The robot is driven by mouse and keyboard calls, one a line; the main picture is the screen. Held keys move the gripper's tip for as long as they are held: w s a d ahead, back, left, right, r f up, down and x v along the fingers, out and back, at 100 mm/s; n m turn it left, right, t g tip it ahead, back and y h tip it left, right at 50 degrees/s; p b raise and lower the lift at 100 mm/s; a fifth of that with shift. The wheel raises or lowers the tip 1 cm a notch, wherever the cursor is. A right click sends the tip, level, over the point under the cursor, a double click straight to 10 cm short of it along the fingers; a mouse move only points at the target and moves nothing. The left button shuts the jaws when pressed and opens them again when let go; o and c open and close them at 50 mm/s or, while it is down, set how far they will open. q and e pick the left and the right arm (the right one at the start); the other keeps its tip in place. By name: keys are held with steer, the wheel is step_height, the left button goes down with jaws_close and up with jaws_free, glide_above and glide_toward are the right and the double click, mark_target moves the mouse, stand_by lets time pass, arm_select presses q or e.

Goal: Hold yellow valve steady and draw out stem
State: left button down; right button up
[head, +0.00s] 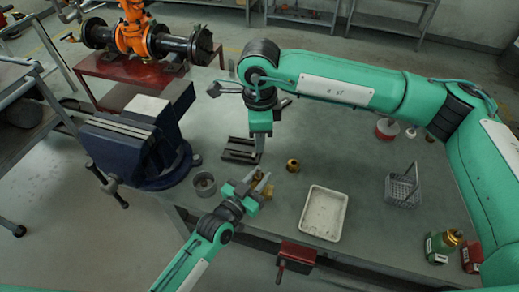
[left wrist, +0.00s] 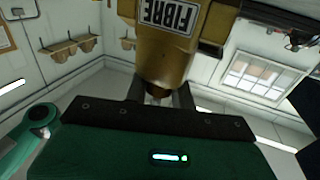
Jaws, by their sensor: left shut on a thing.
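The yellow valve (head: 267,191) is at the front edge of the bench in the head view, partly hidden by my left gripper (head: 255,183). In the left wrist view, a yellow body (left wrist: 165,55) with a white label reading FIBRE fills the upper middle. The dark fingers of my left gripper (left wrist: 160,98) close around its narrow lower end. My right gripper (head: 260,150) points down above the bench, just behind the valve and apart from it. I see no object in it, and its finger gap is hidden. The stem cannot be made out clearly.
A blue vise (head: 130,140) and a grey cup (head: 204,184) stand to the left. A dark slotted block (head: 240,150) lies behind. A small brass part (head: 293,165), a white tray (head: 323,213) and a wire basket (head: 402,188) are to the right.

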mark_target(259, 168)
step_height(259, 168, down, 4)
steer(key=m, duration=2)
steer(key=shift+r+m, duration=0.2)
steer(key=shift+m, duration=0.1)
steer(key=m, duration=0.3)
steer(key=f+m, duration=0.1)
steer(key=m, duration=0.2)
steer(key=shift+m, duration=0.3)
steer(key=shift+f, duration=3.55)
jaws_close()
